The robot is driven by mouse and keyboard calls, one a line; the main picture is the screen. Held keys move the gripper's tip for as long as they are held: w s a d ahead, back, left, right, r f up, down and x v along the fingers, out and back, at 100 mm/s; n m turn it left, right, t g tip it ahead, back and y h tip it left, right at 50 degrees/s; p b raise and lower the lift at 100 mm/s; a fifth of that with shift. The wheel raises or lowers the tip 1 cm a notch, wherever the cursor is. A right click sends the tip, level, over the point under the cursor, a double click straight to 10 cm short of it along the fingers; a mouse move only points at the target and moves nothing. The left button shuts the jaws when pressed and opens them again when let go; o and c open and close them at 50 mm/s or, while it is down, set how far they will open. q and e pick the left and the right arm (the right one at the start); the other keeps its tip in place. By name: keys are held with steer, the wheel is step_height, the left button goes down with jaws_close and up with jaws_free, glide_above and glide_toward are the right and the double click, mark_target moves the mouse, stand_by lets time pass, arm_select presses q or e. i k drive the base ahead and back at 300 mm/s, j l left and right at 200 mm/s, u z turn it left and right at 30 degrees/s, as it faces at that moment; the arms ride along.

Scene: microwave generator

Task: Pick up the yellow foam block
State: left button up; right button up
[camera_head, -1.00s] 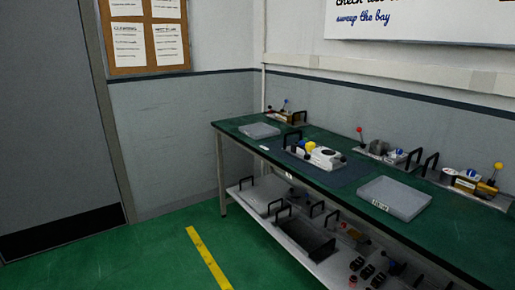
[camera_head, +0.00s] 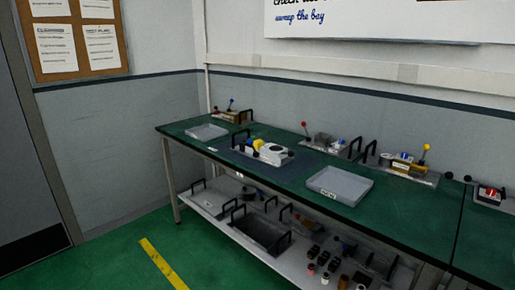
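A small yellow object (camera_head: 258,143), which may be the yellow foam block, sits at the left end of a white and grey device (camera_head: 275,153) on the dark mat (camera_head: 300,176) of the green workbench. It is too small here to make out its exact shape. Neither of my grippers shows in the head view.
The green bench (camera_head: 385,213) runs along the wall. Grey trays stand at its left end (camera_head: 206,132) and right of the mat (camera_head: 340,185). Lever fixtures (camera_head: 408,166) line the back. A lower shelf (camera_head: 215,203) holds trays and small parts. Green floor with a yellow stripe (camera_head: 162,264) lies in front.

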mark_target(259, 143)
steer(key=i+j+z, duration=0.35)
steer(key=i+j, duration=0.25)
steer(key=i, duration=0.2)
steer(key=i+j+z, duration=0.35)
steer(key=i+j, duration=0.35)
